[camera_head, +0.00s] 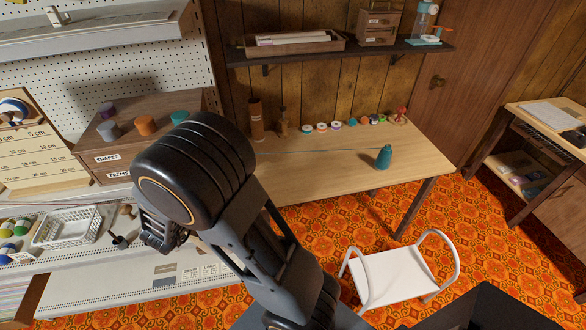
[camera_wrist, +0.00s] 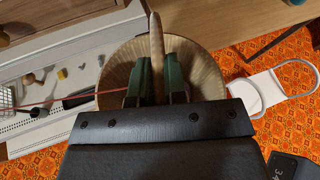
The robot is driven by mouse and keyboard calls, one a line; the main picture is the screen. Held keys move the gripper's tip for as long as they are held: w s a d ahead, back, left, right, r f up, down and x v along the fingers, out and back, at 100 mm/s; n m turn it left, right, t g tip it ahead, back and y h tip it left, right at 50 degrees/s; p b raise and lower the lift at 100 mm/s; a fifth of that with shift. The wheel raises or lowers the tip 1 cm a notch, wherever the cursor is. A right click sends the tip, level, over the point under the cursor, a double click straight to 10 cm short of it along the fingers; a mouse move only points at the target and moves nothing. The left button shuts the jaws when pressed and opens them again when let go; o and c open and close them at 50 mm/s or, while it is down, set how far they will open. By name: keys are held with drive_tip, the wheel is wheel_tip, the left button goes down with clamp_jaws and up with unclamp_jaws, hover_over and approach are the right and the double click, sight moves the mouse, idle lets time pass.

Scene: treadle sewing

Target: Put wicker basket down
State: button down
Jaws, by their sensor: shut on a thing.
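The wicker basket (camera_wrist: 118,66) is a round, tan, ribbed bowl with an upright handle (camera_wrist: 156,35), seen from above in the wrist view. My gripper (camera_wrist: 157,60) has its two dark green fingers closed on either side of that handle. The gripper and the front of the wrist cover the near part of the basket. Whether its underside touches anything cannot be told. In the head view my arm hides the basket.
A white pegboard shelf (camera_head: 100,285) is at left with a white wire basket (camera_head: 68,228) and a labelled wooden box (camera_head: 140,160). A wooden table (camera_head: 320,175) bears a teal thread cone (camera_head: 384,157) and several spools. A white chair (camera_head: 390,282) stands on the orange floor. A red thread (camera_wrist: 60,102) crosses left.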

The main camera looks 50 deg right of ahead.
drive_tip(key=s+d+r+m+g, duration=0.3)
drive_tip(key=s+d+r, duration=0.3)
drive_tip(key=d, duration=0.6)
drive_tip(key=s+d+r+m+g, duration=0.3)
drive_tip(key=s+d+r, duration=0.4)
drive_tip(key=d, duration=0.6)
drive_tip(key=s+d+r+m+g+h, duration=0.1)
drive_tip(key=s+d+r+m+g, duration=0.3)
drive_tip(key=s+d, duration=0.4)
drive_tip(key=d+r+g, duration=0.1)
drive_tip(key=d+r, duration=0.1)
drive_tip(key=d, duration=0.2)
drive_tip(key=shift+d+r+g, duration=0.15)
drive_tip(key=shift+g, duration=0.15)
drive_tip(key=shift+w, duration=0.1)
